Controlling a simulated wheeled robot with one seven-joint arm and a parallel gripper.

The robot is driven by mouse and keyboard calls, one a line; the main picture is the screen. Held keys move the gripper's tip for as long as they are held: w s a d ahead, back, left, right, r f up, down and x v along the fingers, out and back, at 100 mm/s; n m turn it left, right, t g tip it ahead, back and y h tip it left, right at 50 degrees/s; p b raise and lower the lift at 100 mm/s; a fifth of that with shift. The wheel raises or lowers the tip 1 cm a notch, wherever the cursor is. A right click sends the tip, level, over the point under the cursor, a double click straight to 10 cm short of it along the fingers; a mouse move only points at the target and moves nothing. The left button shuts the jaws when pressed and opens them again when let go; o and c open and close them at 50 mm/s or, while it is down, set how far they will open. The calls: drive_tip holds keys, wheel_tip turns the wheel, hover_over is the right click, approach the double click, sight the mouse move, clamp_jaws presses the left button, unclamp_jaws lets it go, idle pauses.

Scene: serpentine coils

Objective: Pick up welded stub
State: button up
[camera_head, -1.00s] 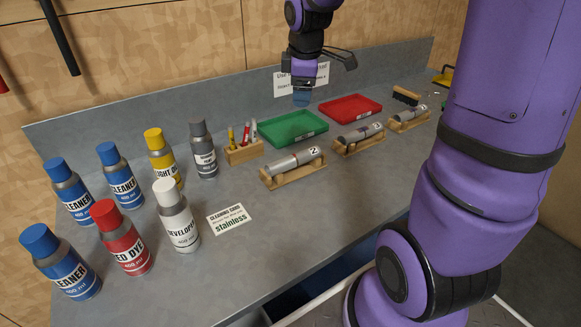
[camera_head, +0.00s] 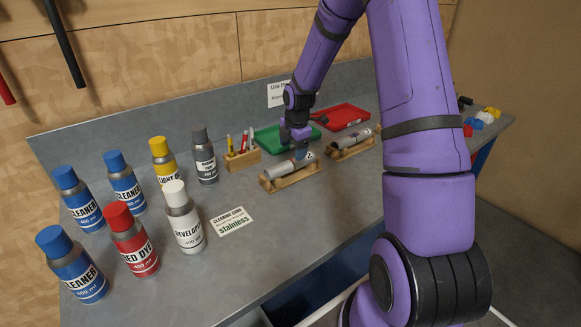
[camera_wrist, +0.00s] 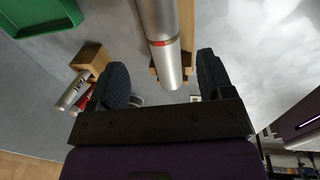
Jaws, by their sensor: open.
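A silver welded stub (camera_head: 283,169) lies in a wooden cradle (camera_head: 292,180) on the bench. My gripper (camera_head: 299,150) is over this stub's right end, partly hiding it and its number label. In the wrist view, a silver stub (camera_wrist: 163,35) with a thin red ring runs between the two dark fingers of my gripper (camera_wrist: 162,65). The fingers are open, with a gap on each side of the stub. Part of a wooden block shows beneath it. Another stub (camera_head: 353,138) lies in a second cradle (camera_head: 356,149) to the right.
A green tray (camera_head: 265,140) and a red tray (camera_head: 343,116) stand behind the cradles. A wooden pen holder (camera_head: 242,160) is left of the green tray. Several bottles, including a white-capped developer bottle (camera_head: 184,220), fill the left. A cleaning card (camera_head: 232,221) lies in front.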

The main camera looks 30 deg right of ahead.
sight(291, 161)
drive_tip(key=shift+w+a+f, duration=0.1)
drive_tip(key=shift+w+f, duration=0.1)
drive_tip(key=shift+f, duration=1.6)
drive_tip(key=shift+w+a+f, duration=0.1)
drive_tip(key=shift+w+f, duration=0.1)
drive_tip(key=shift+f, duration=1.6)
drive_tip(key=c, duration=1.2)
drive_tip(key=shift+r, duration=0.1)
drive_tip(key=shift+c, duration=0.2)
